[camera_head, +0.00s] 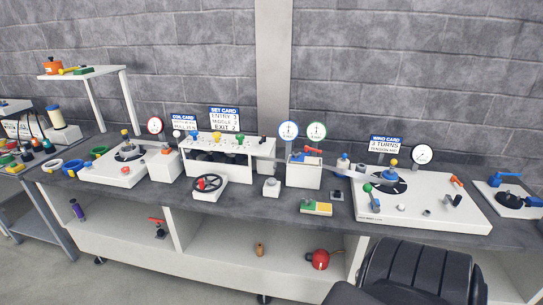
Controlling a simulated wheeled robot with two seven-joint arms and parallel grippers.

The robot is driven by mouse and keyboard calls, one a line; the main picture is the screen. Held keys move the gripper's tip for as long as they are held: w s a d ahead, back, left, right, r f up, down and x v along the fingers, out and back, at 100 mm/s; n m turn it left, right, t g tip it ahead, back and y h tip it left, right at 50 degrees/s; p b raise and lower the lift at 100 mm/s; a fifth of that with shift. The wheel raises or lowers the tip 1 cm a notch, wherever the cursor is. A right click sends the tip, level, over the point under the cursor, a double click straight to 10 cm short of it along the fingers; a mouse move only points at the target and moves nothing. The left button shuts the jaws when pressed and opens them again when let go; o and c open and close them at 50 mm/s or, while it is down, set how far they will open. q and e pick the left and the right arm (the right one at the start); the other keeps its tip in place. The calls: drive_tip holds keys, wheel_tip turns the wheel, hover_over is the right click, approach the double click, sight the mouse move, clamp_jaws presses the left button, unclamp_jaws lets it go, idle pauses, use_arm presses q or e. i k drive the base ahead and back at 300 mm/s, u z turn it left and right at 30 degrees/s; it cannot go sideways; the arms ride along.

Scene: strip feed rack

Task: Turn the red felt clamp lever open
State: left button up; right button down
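A red lever (312,151) sits on top of a white box (304,176) near the middle of the bench, below two round gauges. It lies nearly flat, with one end pointing right. A pale strip runs beside the box toward the turntable on the right. I cannot tell from this distance how far the lever is turned. Neither of my grippers shows in the head view.
A white levelling box (227,147) with coloured knobs and a black handwheel (208,183) stand left of the lever. A turntable plate (460,210) lies to the right. A green-yellow block (316,208) lies in front. A large black ribbed object (415,272) fills the lower right.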

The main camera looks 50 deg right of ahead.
sight(307, 148)
drive_tip(key=u, duration=0.2)
drive_tip(key=i, duration=1.8)
drive_tip(key=z, duration=1.35)
drive_tip(key=i, duration=0.95)
drive_tip(key=z, duration=0.95)
